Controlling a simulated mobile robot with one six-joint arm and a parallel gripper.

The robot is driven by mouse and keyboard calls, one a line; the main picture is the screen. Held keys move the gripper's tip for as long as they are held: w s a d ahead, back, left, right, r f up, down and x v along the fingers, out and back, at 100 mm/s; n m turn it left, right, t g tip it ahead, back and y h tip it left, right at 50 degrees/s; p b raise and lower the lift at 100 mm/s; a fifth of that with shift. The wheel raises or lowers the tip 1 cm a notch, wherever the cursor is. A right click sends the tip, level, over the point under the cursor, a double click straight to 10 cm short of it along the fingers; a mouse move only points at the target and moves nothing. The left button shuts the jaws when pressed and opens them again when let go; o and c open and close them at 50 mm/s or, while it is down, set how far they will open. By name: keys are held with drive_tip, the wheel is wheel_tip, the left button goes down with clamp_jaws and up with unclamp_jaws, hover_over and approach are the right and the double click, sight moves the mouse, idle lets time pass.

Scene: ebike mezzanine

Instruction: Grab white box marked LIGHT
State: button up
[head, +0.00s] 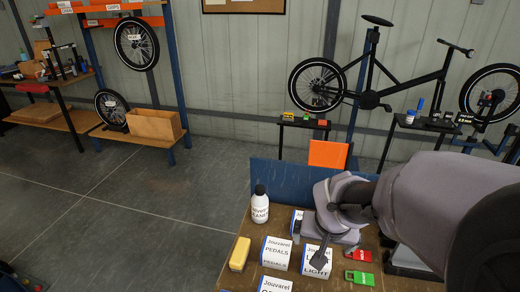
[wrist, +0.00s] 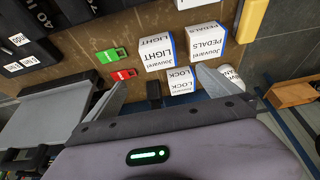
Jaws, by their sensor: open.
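The white box marked LIGHT (head: 318,264) stands on the wooden table in the head view, partly covered by my gripper (head: 322,246). In the wrist view the LIGHT box (wrist: 157,52) has a blue side edge and appears just beyond the gap between my fingers. My gripper (wrist: 161,76) is open, one finger left of the box and one right, with nothing held. I cannot tell how far the fingertips are above the table.
A PEDALS box (head: 276,252) is left of the LIGHT box. A LOCK box (wrist: 182,84) lies close to my right finger. Red (wrist: 124,75) and green (wrist: 112,56) items sit left of it. A white bottle (head: 260,206) and a yellow block (head: 239,254) stand farther left.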

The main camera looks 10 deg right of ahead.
drive_tip(key=b+x, duration=0.1)
drive_tip(key=x, duration=0.2)
drive_tip(key=b+x, duration=0.1)
drive_tip(key=x, duration=0.2)
drive_tip(key=s+b+x, duration=0.1)
drive_tip(key=b+x, duration=0.1)
drive_tip(key=x, duration=0.2)
drive_tip(key=shift+d+f, duration=0.1)
drive_tip(key=b+x, duration=0.1)
drive_tip(key=x, duration=0.2)
drive_tip(key=b+x, duration=0.1)
drive_tip(key=x, duration=0.2)
drive_tip(key=shift+w+b, duration=0.3)
drive_tip(key=shift+w, duration=0.15)
drive_tip(key=shift+r, duration=0.25)
drive_tip(key=c, duration=1.7)
